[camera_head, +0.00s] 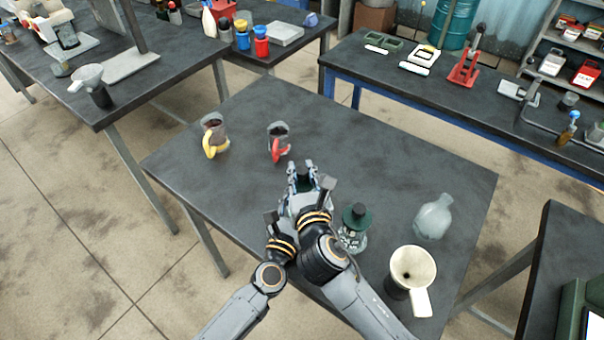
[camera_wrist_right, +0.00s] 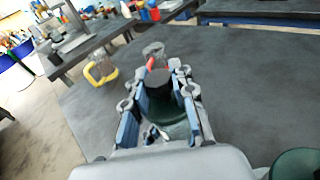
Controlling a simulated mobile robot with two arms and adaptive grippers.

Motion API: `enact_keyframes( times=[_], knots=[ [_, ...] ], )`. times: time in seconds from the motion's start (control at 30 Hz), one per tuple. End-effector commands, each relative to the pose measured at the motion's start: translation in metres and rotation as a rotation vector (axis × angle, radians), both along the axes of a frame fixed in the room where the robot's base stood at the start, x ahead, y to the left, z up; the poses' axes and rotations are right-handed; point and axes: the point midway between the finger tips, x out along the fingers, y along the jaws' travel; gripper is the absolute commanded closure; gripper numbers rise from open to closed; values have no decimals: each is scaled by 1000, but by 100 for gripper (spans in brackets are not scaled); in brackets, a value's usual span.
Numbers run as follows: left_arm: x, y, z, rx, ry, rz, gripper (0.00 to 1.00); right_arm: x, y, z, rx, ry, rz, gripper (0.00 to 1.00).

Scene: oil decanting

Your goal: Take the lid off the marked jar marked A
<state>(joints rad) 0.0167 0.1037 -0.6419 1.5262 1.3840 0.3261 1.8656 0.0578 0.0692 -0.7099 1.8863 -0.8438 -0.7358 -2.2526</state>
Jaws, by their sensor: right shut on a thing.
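My right gripper (camera_head: 303,178) is over the middle of the near table, with its fingers on either side of a dark green lid (camera_wrist_right: 176,128) with a black knob. It is shut on this lid, which the hand mostly hides in the head view. I cannot tell whether the lid still touches a jar. A glass jar (camera_head: 352,238) with a white marking and a dark green lid stands just right of the hand. That lid (camera_wrist_right: 297,164) also shows in the right wrist view. I cannot read the marking. My left arm reaches in beside the right; its gripper's fingers are hidden.
A cup with a yellow handle (camera_head: 211,135) and one with a red handle (camera_head: 279,143) stand beyond the hand. A clear bottle (camera_head: 434,216) and a cream funnel-shaped vessel (camera_head: 413,266) stand to the right. The table's (camera_head: 400,165) far right part is clear.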

Motion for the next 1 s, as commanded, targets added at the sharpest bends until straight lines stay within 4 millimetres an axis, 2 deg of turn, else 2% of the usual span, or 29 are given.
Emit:
enact_keyframes(
  times=[0.37, 0.7, 0.97, 1.0],
  knots=[
    [0, 0, -1, 1, 2, 0, 100, 0, 0, 3, 0, -1, 1, 100],
    [0, 0, -1, 1, 2, 0, 100, 0, 0, 39, -1, -3, 0, 100],
    [0, 0, -1, 1, 2, 0, 100, 0, 0, 42, -1, 0, 0, 100],
    [0, 0, -1, 1, 2, 0, 49, 0, 0, 42, -1, 0, 0, 100]
  ],
)
